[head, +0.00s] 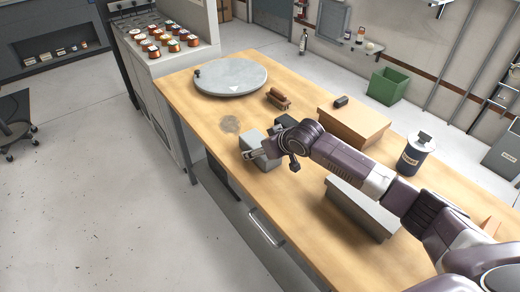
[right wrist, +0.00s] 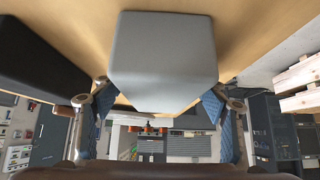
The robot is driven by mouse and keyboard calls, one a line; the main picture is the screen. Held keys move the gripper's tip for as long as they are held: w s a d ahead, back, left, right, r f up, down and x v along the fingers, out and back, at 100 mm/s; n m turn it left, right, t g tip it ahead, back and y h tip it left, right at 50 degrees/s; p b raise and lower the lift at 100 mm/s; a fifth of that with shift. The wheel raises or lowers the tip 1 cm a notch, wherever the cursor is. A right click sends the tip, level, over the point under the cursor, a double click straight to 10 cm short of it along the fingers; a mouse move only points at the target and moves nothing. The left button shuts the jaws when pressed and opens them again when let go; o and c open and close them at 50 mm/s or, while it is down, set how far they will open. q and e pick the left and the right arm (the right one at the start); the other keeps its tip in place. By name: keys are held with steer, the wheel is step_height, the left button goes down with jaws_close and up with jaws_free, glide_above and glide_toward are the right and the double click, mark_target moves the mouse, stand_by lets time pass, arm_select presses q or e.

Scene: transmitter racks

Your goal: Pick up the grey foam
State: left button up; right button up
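The grey foam (head: 265,162) is a light grey block on the wooden table, near its left edge in the head view. My right arm reaches over from the right, and its gripper (head: 254,154) is at the block and hides part of it. In the right wrist view the foam (right wrist: 165,60) fills the space between the two fingers of my right gripper (right wrist: 158,98). The fingers are spread wide, one on each side of the block, with their blue pads close to its sides. Whether the pads touch it is hard to tell. My left gripper is not in view.
A dark block (head: 286,121) stands close behind the foam; it also shows in the right wrist view (right wrist: 40,50). A grey turntable (head: 230,76), brown rolls (head: 278,99), a cardboard box (head: 354,125), a long grey box (head: 362,208) and a canister (head: 416,155) share the table.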

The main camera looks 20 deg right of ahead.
steer(key=c, duration=0.7)
steer(key=shift+r, duration=0.1)
